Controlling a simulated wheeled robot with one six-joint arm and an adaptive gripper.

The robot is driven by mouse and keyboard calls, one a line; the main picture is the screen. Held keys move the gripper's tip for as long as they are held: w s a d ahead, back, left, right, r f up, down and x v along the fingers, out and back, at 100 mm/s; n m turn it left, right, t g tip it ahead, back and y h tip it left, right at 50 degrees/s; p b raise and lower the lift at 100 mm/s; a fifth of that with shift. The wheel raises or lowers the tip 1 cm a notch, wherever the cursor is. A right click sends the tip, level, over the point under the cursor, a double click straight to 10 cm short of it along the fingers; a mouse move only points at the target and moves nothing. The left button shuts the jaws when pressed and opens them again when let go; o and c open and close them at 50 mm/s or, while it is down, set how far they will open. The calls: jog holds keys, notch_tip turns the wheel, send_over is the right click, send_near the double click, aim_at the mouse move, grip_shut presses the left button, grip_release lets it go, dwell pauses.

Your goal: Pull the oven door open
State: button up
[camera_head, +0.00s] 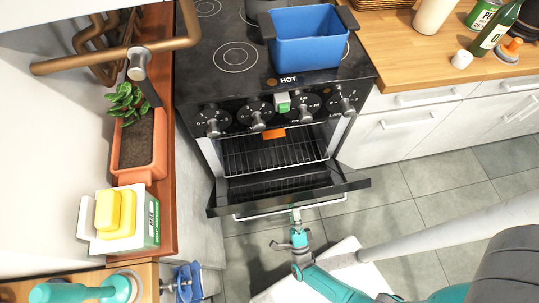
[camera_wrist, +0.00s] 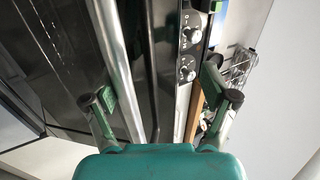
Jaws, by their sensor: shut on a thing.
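The oven (camera_head: 272,150) stands at the top middle of the head view. Its black door (camera_head: 245,202) is tilted down, partly open, and the wire racks inside show. The silver door handle (camera_head: 325,204) runs along the door's outer edge. In the wrist view, my gripper's two fingers (camera_wrist: 160,92) stand apart, and a long silver bar (camera_wrist: 113,60) passes by the left finger. The exact contact between fingers and handle is not clear there.
A blue pot (camera_head: 305,45) stands on the cooktop. A red-brown ledge with a potted plant (camera_head: 138,140) and a box with sponges (camera_head: 125,222) flanks the oven at left. White drawers (camera_head: 410,130) are at right. Grey tiled floor (camera_head: 385,205) is clear at right of the door.

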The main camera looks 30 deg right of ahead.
jog(key=shift+s+f, duration=0.1)
jog(key=shift+f, duration=0.95)
jog(key=o, duration=0.5)
